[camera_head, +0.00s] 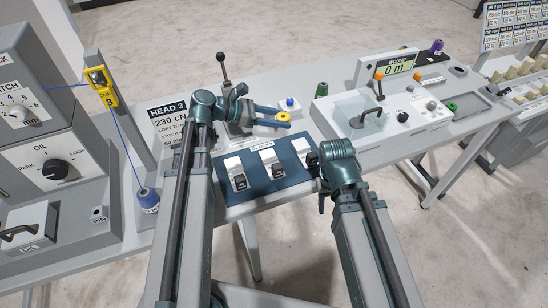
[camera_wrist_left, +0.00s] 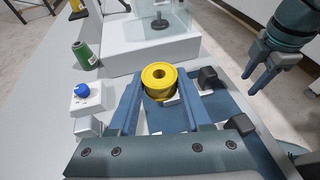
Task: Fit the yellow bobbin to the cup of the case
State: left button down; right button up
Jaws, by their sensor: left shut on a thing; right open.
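My left gripper (camera_head: 274,115) is shut on the yellow bobbin (camera_head: 283,117) and holds it above the bench, just behind the blue mat. In the left wrist view the yellow bobbin (camera_wrist_left: 158,76) sits between the fingertips, its round face and centre hole toward the camera. My right gripper (camera_wrist_left: 262,72) shows in the left wrist view, open and empty, to the right of the mat. In the head view its fingers are mostly hidden by its own wrist. I cannot clearly make out the case or its cup.
A blue mat (camera_head: 254,189) carries three white-and-black blocks. A blue button box (camera_head: 290,105) stands behind the bobbin. A lever (camera_head: 223,75) rises behind my left wrist. A winder console (camera_head: 373,112) is at the right; a green spool (camera_wrist_left: 85,54) stands beside it.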

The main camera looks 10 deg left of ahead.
aim_at(291, 144)
pick_arm(q)
jog(key=shift+f+b, duration=3.1)
jog(key=shift+f, duration=0.05)
jog(key=shift+f, duration=0.1)
notch_tip(291, 144, down, 4)
jog(key=b, duration=0.3)
jog(key=shift+r+b, duration=0.25)
jog(key=shift+b, duration=0.1)
jog(key=shift+f, duration=0.2)
jog(key=shift+c, duration=1.8)
grip_release()
jog(key=shift+r, duration=0.2)
